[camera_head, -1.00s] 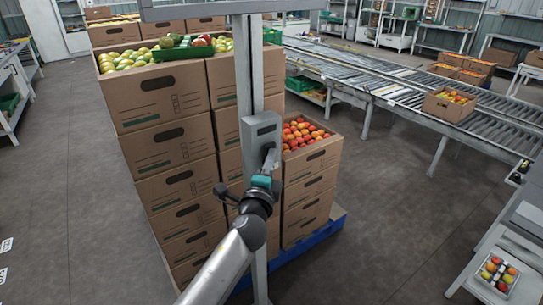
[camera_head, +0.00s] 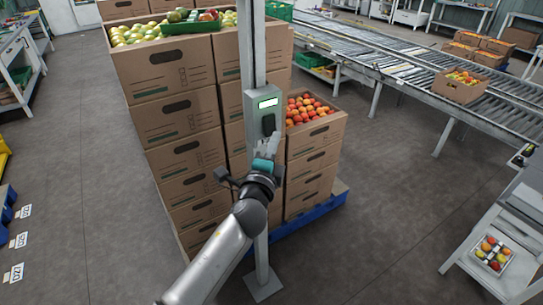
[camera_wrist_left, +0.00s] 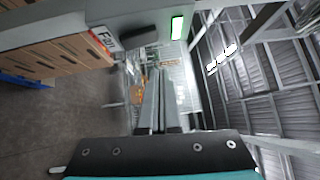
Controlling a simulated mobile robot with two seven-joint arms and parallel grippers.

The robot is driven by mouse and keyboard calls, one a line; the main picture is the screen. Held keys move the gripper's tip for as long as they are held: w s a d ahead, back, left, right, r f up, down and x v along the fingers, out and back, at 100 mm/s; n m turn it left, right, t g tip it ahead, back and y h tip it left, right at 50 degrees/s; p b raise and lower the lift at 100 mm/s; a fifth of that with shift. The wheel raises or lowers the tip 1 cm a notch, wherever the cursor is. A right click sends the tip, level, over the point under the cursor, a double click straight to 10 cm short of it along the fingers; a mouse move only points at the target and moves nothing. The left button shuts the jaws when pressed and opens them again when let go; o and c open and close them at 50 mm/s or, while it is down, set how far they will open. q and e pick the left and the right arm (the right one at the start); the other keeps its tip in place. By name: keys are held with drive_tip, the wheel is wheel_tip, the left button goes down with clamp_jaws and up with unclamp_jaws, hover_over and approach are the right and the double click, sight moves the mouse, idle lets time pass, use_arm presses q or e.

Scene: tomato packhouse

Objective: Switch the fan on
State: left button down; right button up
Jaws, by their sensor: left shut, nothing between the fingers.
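The fan's switch box (camera_head: 263,104) is a grey-green box on an upright metal post (camera_head: 260,45). Its display window (camera_head: 267,103) is lit bright, and a dark switch (camera_head: 268,124) sits below it. In the left wrist view the box (camera_wrist_left: 130,14) fills the top, with a "Fan" label (camera_wrist_left: 104,38), the dark switch (camera_wrist_left: 138,36) and a green-white lit window (camera_wrist_left: 177,27). My left gripper (camera_head: 273,142) is shut and empty, its fingertips just below the switch; the fingers also show in the left wrist view (camera_wrist_left: 158,75). They look apart from the switch. The fan itself is not identifiable.
Stacked cardboard boxes (camera_head: 178,122) stand close behind the post, on a blue pallet (camera_head: 318,212). A roller conveyor (camera_head: 390,68) runs at the back right. A shelf cart (camera_head: 510,240) stands at the right. Floor between is clear.

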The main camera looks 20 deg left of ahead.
use_arm(q)
drive_tip(key=s, duration=0.6)
drive_tip(key=shift+d+r, duration=0.4)
drive_tip(key=shift+d, duration=0.05)
use_arm(e)
drive_tip(key=shift+w+a, duration=0.35)
drive_tip(key=shift+a, duration=0.5)
use_arm(q)
drive_tip(key=s+f+n+g+h+b, duration=0.1)
drive_tip(key=s+f+n+g+b, duration=0.2)
drive_tip(key=f, duration=1.1)
drive_tip(key=s+f+n+g+b, duration=0.1)
drive_tip(key=s+f+g+b, duration=0.35)
drive_tip(key=f, duration=1.05)
drive_tip(key=s+f+n+g+h+p, duration=0.15)
drive_tip(key=s+f, duration=0.35)
drive_tip(key=f, duration=0.9)
drive_tip(key=s+f+n+g+b, duration=0.3)
drive_tip(key=s+f, duration=0.8)
drive_tip(key=s, duration=0.5)
drive_tip(key=s+f+n+g+b, duration=0.3)
drive_tip(key=s+f+n+g, duration=0.2)
drive_tip(key=s+f, duration=0.6)
drive_tip(key=s+n, duration=0.1)
drive_tip(key=s, duration=0.4)
drive_tip(key=shift+s+a+f+b, duration=0.2)
drive_tip(key=shift+s+a+b, duration=0.1)
drive_tip(key=shift+a+b, duration=0.1)
use_arm(e)
wheel_tip(320, 180, down, 13)
